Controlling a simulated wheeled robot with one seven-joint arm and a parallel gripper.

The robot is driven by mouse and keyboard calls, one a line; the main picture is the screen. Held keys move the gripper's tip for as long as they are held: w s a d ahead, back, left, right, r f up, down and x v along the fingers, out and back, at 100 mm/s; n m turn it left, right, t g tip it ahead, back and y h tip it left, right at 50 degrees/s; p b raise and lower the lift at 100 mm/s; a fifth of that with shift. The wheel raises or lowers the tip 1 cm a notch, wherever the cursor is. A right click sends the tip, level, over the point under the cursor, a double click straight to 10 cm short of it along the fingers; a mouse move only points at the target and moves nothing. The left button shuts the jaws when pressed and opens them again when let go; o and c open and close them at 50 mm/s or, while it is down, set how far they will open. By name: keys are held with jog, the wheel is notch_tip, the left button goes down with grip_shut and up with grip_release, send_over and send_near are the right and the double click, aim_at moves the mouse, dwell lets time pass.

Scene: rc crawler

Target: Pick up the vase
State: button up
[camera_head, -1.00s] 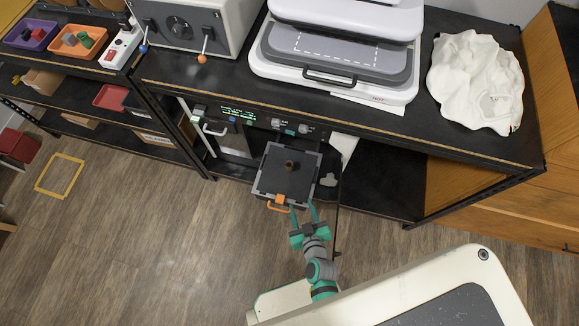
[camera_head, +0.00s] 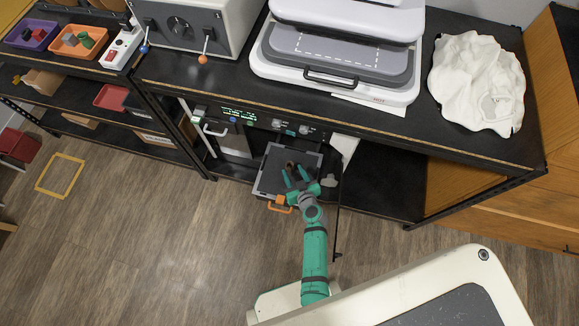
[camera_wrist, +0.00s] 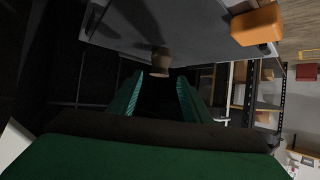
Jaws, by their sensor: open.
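The vase is a small brown object (camera_head: 289,165) standing on a dark grey tray with a light rim (camera_head: 262,186), in front of the open oven-like machine. In the wrist view the vase (camera_wrist: 161,62) appears just beyond my fingertips, roughly centred between them. The tray surface (camera_wrist: 200,40) fills the top of that view. My gripper (camera_head: 296,174) is over the tray in the head view, beside the vase. Its green fingers (camera_wrist: 159,88) are apart with nothing held between them. Part of the vase is hidden by the fingers in the head view.
The tray has an orange handle (camera_head: 279,204), also seen in the wrist view (camera_wrist: 257,24). A machine with a lit display (camera_head: 238,113) stands behind it under a black workbench (camera_head: 190,85). A heat press (camera_head: 335,60) and a white cloth (camera_head: 476,85) lie on the bench.

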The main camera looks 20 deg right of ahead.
aim_at(289, 163)
jog(key=shift+x, duration=2.95)
jog(key=shift+d, duration=0.1)
jog(key=c, duration=1)
